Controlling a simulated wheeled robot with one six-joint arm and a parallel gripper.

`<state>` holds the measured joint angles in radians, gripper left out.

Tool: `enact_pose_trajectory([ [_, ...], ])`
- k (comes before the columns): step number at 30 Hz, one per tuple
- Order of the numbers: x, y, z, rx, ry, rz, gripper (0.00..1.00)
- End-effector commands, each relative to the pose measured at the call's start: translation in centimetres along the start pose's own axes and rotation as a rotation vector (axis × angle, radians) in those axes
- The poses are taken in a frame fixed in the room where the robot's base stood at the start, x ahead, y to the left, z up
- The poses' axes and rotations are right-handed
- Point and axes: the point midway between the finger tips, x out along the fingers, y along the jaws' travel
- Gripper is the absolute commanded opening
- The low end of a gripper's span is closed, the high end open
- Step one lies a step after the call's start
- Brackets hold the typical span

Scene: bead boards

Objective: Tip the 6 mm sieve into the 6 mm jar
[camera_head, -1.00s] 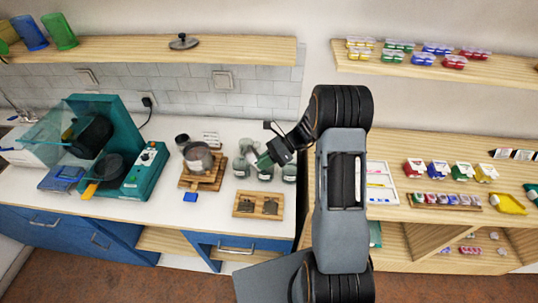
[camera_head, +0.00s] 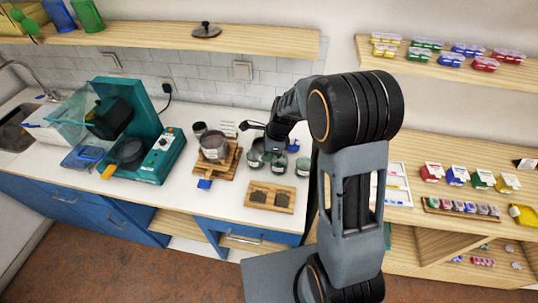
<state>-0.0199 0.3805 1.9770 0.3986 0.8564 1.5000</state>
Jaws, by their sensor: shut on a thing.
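Several small glass jars with pale labels stand in a row on the white worktop, including a left jar (camera_head: 256,159), a middle jar (camera_head: 279,166) and a right jar (camera_head: 303,168). I cannot read which is the 6 mm jar. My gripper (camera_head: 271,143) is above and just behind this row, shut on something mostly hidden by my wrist. A small blue piece (camera_head: 293,147) shows right of the gripper; I cannot tell whether it belongs to the held thing. A round metal sieve or pan (camera_head: 213,146) sits on a wooden stand left of the jars.
A wooden block with two dark recesses (camera_head: 270,208) lies in front of the jars. A teal machine (camera_head: 160,160) stands left. A shelf (camera_head: 160,50) runs above; my arm hides the worktop's right end.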

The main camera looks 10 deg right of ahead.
Motion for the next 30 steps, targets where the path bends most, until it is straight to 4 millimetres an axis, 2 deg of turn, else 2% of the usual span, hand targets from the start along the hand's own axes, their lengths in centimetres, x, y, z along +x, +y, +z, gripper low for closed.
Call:
enact_pose_trajectory([
  [7, -0.4, 0.1, 0.2, -0.004, 0.03, -0.009, 0.0],
  [18, -2.7, 0.2, 0.9, -0.004, 0.265, -0.087, 0.0],
  [30, -2.9, 0.2, 0.8, 0.0, 0.282, -0.091, 0.0],
])
